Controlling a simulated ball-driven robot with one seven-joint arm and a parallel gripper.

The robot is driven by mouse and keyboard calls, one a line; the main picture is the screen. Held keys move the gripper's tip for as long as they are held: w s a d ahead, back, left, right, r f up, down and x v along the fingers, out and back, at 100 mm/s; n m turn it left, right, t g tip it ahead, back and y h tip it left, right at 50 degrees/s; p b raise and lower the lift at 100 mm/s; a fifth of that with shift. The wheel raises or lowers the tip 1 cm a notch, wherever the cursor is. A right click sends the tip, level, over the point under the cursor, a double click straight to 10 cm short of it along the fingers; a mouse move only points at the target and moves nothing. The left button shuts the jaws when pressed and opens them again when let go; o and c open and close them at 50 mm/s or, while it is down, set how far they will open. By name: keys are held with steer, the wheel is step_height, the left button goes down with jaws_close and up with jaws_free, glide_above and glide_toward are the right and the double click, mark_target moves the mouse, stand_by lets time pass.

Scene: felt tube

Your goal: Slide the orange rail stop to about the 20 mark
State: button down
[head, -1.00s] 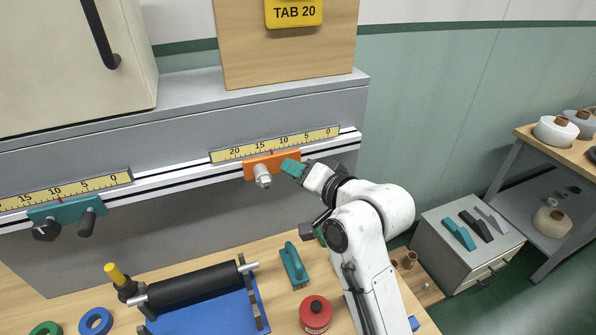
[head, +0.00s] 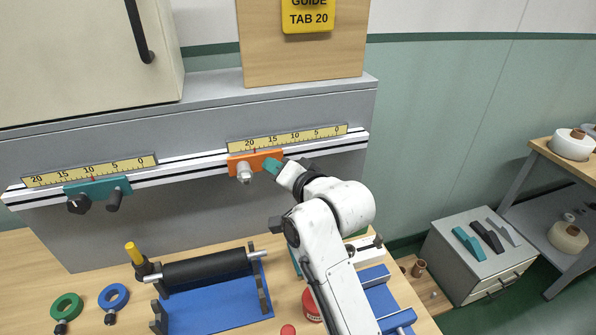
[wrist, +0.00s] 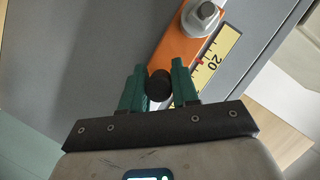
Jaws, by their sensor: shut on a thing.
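The orange rail stop (head: 239,163) sits on the rail under the right-hand yellow scale (head: 305,136). Its red mark stands close to the 20, slightly on the 15 side in the head view. My gripper (head: 272,166) is at the stop's right end. In the wrist view, my gripper's green fingers (wrist: 159,88) are shut on the round black knob (wrist: 158,86) of the orange stop (wrist: 177,52). The stop's grey bolt (wrist: 203,16) and the 20 on the scale (wrist: 222,48) also show there.
A teal stop (head: 97,188) sits farther left on the same rail under another scale. A yellow sign (head: 308,17) reads GUIDE TAB 20. Below, the bench holds a black roller (head: 207,268), a blue tray (head: 215,312) and green and blue rings.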

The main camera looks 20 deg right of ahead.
steer(key=shift+a, duration=0.45)
steer(key=shift+f, duration=0.1)
steer(key=shift+d, duration=0.1)
steer(key=c, duration=0.9)
jaws_free()
steer(key=b+v, duration=0.2)
steer(key=v, duration=0.8)
steer(key=shift+s+d, duration=0.15)
steer(key=shift+s, duration=0.25)
